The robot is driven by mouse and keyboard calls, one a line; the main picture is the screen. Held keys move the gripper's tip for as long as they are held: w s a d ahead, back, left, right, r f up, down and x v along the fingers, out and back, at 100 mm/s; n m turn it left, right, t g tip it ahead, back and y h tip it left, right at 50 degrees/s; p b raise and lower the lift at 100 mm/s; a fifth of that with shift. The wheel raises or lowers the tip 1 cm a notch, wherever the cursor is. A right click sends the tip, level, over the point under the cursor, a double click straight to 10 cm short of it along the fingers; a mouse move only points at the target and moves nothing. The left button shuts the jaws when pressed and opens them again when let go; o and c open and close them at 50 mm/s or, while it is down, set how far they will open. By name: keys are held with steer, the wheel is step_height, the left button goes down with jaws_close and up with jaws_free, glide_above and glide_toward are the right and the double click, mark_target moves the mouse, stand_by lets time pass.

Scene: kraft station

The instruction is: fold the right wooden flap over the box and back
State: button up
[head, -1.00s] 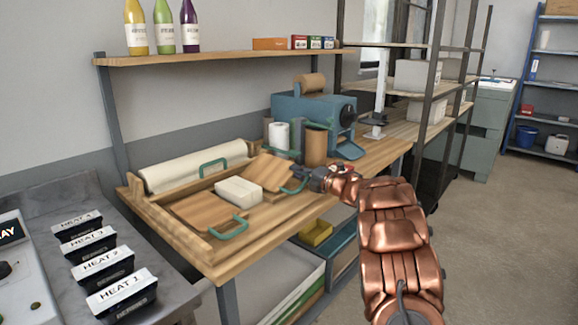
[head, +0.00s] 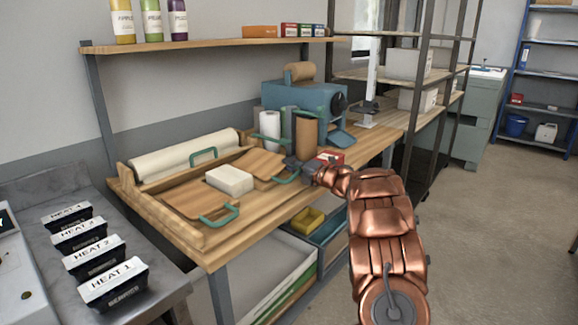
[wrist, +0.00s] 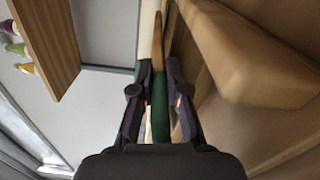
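The white box (head: 230,180) sits in the middle of the wooden wrapping frame (head: 190,240). The right wooden flap (head: 259,163) lies to the right of the box, low and nearly level, apart from its top. Its green handle (head: 288,175) points toward my gripper (head: 308,172). In the wrist view my gripper (wrist: 160,75) has the green handle (wrist: 160,100) between its fingers, which appear closed on it. The flap shows there edge-on (wrist: 157,40). The front flap (head: 198,200) lies flat with its own green handle (head: 220,214). The fingertips are small in the head view.
A white paper roll (head: 185,155) lies behind the box, by another green handle (head: 204,155). Upright rolls (head: 307,138) and a blue dispenser (head: 290,100) stand behind the right flap. A red box (head: 330,157) is close to my gripper. Open floor lies right of the bench.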

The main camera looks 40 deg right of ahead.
steer(key=o, duration=0.4)
steer(key=v, duration=1.2)
steer(key=shift+c, duration=0.2)
